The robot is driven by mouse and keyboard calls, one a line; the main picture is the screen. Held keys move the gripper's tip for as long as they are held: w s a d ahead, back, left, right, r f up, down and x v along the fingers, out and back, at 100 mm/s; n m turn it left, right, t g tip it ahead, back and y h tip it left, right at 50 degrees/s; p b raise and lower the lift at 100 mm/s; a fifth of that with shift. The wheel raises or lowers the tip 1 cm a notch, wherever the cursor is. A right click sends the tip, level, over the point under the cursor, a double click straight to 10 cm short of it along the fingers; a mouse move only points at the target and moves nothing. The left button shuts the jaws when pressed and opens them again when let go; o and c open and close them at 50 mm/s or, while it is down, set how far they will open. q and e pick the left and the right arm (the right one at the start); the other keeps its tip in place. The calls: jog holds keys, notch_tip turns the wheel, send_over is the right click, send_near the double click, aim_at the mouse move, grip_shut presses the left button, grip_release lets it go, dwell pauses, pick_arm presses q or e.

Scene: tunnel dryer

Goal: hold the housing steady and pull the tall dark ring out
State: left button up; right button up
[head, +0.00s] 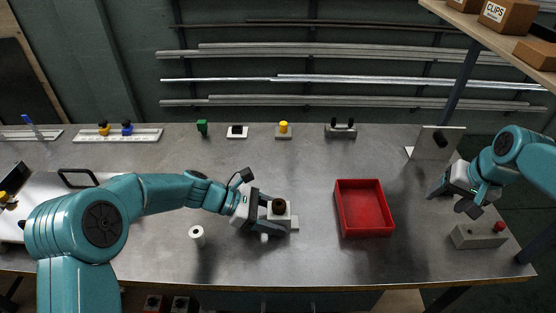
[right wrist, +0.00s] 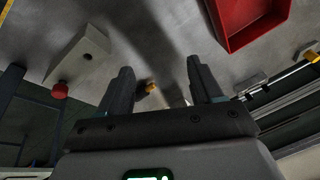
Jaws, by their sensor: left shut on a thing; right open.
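The housing (head: 284,219) is a pale block on the bench, left of centre in the head view. A dark ring (head: 279,204) stands up from its top, and I cannot see how deep it sits. My left gripper (head: 271,214) is shut on the housing from the left, and its fingers hide part of the sides. My right gripper (head: 449,200) is open and empty over the right end of the bench, well apart from the housing. Its two spread fingers also show in the right wrist view (right wrist: 159,75).
A red tray (head: 340,214) lies between the housing and my right gripper. A grey box (head: 477,238) with a red button is near my right gripper. A white cylinder (head: 197,236) stands left of the housing. Small fixtures, including a yellow-topped one (head: 283,130), line the back edge.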

jog(key=w+a+r+n, duration=0.2)
jog(key=w+a+n, duration=0.45)
jog(key=a, duration=0.35)
jog(key=n+g, duration=0.3)
jog(key=n, duration=2.1)
send_near(278, 204)
jog(key=shift+h, duration=0.4)
jog(key=f, duration=0.8)
jog(key=shift+w+a+f, duration=0.15)
jog(key=shift+a+f, duration=0.2)
grip_shut()
